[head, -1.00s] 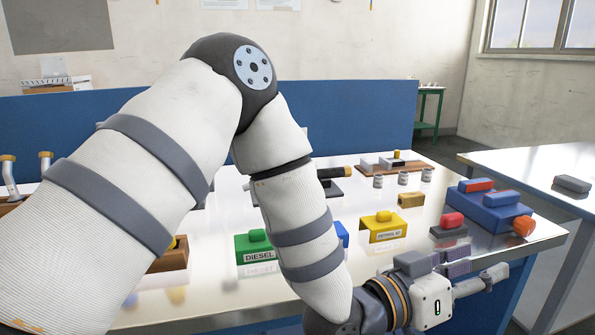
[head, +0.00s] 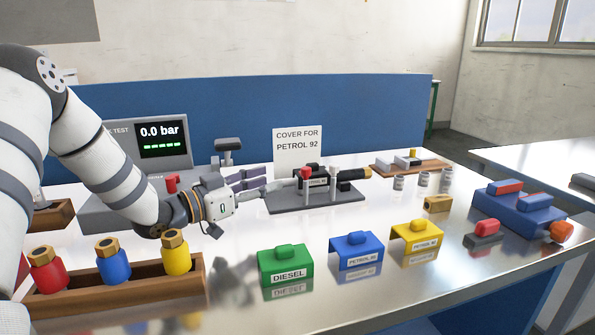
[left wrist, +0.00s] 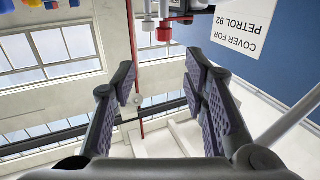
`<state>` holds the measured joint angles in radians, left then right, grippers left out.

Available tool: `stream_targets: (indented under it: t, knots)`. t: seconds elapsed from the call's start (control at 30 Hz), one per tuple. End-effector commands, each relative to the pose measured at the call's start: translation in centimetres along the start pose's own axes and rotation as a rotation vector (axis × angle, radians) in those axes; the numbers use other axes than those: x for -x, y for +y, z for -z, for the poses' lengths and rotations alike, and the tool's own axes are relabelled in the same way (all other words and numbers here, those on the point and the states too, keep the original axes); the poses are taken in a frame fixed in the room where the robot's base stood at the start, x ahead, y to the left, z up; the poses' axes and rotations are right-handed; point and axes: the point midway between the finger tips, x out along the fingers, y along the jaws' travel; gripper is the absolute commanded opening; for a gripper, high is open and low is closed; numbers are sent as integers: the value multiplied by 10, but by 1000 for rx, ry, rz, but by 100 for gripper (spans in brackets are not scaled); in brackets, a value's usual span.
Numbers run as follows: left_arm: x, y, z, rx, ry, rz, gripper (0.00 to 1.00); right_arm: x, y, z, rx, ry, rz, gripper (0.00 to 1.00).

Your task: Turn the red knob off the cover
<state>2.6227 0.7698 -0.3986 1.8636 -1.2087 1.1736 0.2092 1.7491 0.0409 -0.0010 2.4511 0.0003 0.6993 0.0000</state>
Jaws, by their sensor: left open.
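A red knob (head: 305,173) sits on a post of the dark grey fixture (head: 325,200) at the middle back of the table. Beside it is a cover (head: 318,183) with a small label, partly hidden by the posts. A white knob (head: 333,172) stands to its right. My left gripper (head: 278,184) is open and empty, just left of the red knob, fingers pointing at it. In the left wrist view the red knob (left wrist: 163,34) shows beyond and between the spread fingers (left wrist: 160,95), apart from them. My right gripper is not in view.
A sign (head: 298,146) reading "COVER FOR PETROL 92" stands behind the fixture. Green (head: 285,262), blue (head: 357,250) and yellow (head: 417,236) covers stand in front. A wooden rack (head: 120,295) with coloured nozzles is front left. A display (head: 160,140) reads 0.0 bar.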

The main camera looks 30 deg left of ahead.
Motion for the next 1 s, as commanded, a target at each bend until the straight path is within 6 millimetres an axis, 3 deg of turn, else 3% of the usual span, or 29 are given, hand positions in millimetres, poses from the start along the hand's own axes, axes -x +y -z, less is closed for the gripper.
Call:
stream_targets:
  t: [0.2,0.43,0.6,0.83,0.87,1.0]
  knots:
    - [-48,1,-3,1,-4,-2,40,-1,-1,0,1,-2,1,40]
    - [-101,1,-9,2,-11,-2,40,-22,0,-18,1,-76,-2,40]
    - [-116,1,-5,2,-5,-2,40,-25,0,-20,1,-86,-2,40]
    - [-117,2,-1,1,-1,-2,40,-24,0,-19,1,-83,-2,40]
    - [-117,2,-1,1,-1,-2,38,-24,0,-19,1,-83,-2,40]
    - [-117,2,-1,0,0,-2,6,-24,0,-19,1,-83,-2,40]
